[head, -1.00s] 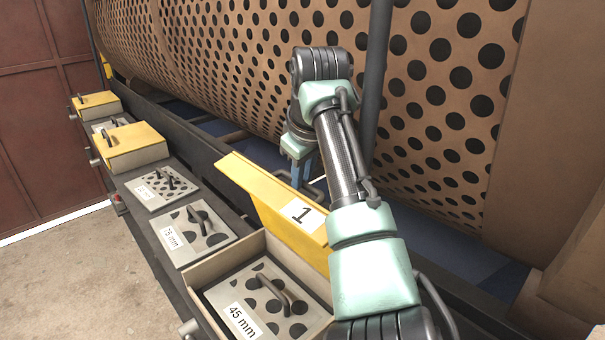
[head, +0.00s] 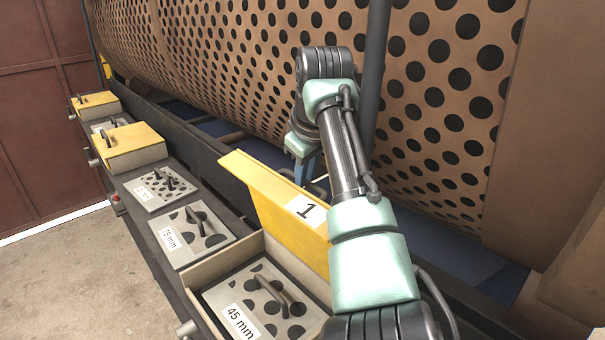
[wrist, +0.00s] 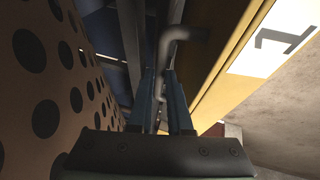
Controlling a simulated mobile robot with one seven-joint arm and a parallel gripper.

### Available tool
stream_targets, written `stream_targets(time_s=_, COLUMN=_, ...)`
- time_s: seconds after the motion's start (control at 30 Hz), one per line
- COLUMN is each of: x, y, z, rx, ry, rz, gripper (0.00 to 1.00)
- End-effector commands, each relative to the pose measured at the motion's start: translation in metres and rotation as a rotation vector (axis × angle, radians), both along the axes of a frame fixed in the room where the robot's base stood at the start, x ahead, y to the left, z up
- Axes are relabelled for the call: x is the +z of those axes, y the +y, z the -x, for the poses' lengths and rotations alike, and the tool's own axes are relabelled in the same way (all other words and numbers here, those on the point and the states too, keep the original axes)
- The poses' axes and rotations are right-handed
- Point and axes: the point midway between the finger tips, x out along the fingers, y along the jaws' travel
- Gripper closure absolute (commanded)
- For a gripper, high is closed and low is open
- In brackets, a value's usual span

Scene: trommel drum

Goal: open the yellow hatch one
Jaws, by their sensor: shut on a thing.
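The yellow hatch with the number 1 (head: 262,197) stands raised and tilted back at the rear edge of its box, in the head view. In the wrist view the hatch (wrist: 225,85) fills the right side, with its white label at upper right. Its dark bent handle (wrist: 166,48) shows between the fingers. My gripper (wrist: 165,80) is shut on the handle; in the head view my gripper (head: 304,168) is behind the hatch and partly hidden by my arm. The box below (head: 205,272) is open and shows a 45 mm perforated plate (head: 265,302).
Perforated drum (head: 300,30) stands close behind the gripper, with a dark vertical post (head: 376,75) nearby. Other plates, such as the 75 mm plate (head: 192,235), and two shut yellow hatches (head: 130,140) line the left. Floor (head: 80,280) at lower left is clear.

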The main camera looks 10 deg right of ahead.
Motion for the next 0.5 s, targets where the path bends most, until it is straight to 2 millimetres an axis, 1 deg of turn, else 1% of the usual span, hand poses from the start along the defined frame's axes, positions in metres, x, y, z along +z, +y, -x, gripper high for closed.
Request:
stream_targets(time_s=0.03, x=0.0031, y=-0.0017, z=-0.0019, rx=-0.001, ry=-0.006, rz=0.001, gripper=1.0)
stream_targets(time_s=0.27, x=0.0029, y=-0.002, z=-0.0021, rx=0.0, ry=-0.008, rz=0.002, gripper=1.0)
stream_targets(time_s=0.3, x=0.0028, y=-0.0019, z=-0.0021, rx=0.0, ry=-0.007, rz=0.001, gripper=0.77)
stream_targets(time_s=0.43, x=0.0023, y=-0.0019, z=-0.0019, rx=0.0, ry=-0.006, rz=0.001, gripper=0.54)
stream_targets(time_s=0.5, x=0.0021, y=-0.0018, z=-0.0018, rx=0.0, ry=-0.006, rz=0.001, gripper=0.53)
